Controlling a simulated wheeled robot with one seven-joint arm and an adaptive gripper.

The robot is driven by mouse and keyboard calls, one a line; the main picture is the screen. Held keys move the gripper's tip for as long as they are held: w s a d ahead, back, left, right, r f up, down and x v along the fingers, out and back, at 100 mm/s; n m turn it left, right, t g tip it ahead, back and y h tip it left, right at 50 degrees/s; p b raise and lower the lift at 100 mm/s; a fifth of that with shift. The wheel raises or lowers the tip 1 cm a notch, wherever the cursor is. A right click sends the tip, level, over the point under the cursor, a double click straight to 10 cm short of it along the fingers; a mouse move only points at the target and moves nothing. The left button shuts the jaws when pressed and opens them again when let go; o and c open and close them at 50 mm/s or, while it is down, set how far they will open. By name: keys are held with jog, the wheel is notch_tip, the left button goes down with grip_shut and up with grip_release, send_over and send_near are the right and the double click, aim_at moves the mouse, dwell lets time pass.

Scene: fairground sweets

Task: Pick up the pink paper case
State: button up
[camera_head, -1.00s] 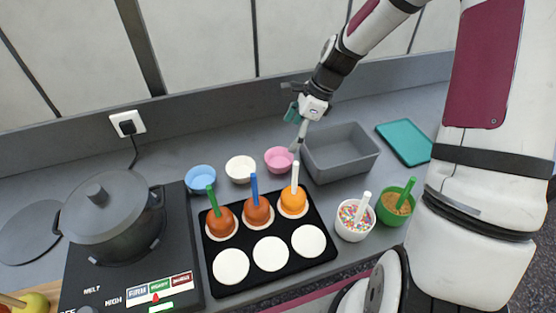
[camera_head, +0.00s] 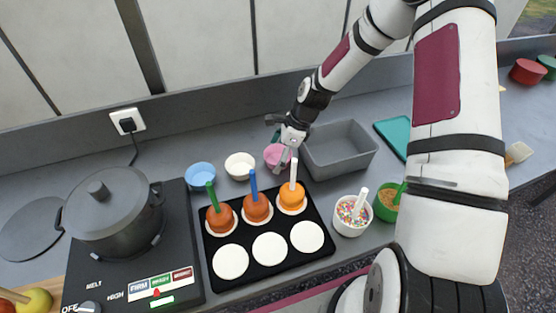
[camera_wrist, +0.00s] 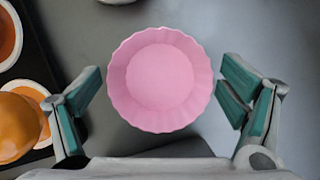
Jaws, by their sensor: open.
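The pink paper case (camera_wrist: 160,80) is a shallow, fluted round cup, upright on the grey counter. In the wrist view it lies between the two teal-padded fingers of my gripper (camera_wrist: 160,95), with a gap on each side. My gripper is open and empty. In the head view my gripper (camera_head: 284,158) hangs in front of the pink paper case (camera_head: 273,153) and hides part of it. I cannot tell the exact height of the fingertips above the counter.
White (camera_head: 240,162) and blue (camera_head: 201,174) paper cases stand to the left. A grey bin (camera_head: 340,162) is close on the right. The black tray (camera_head: 250,287) with dipped apples on sticks is in front. Sprinkle (camera_head: 350,228) and crumb cups stand at the front right.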

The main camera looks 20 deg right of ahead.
jog(key=c, duration=1)
jog(key=shift+o, duration=0.2)
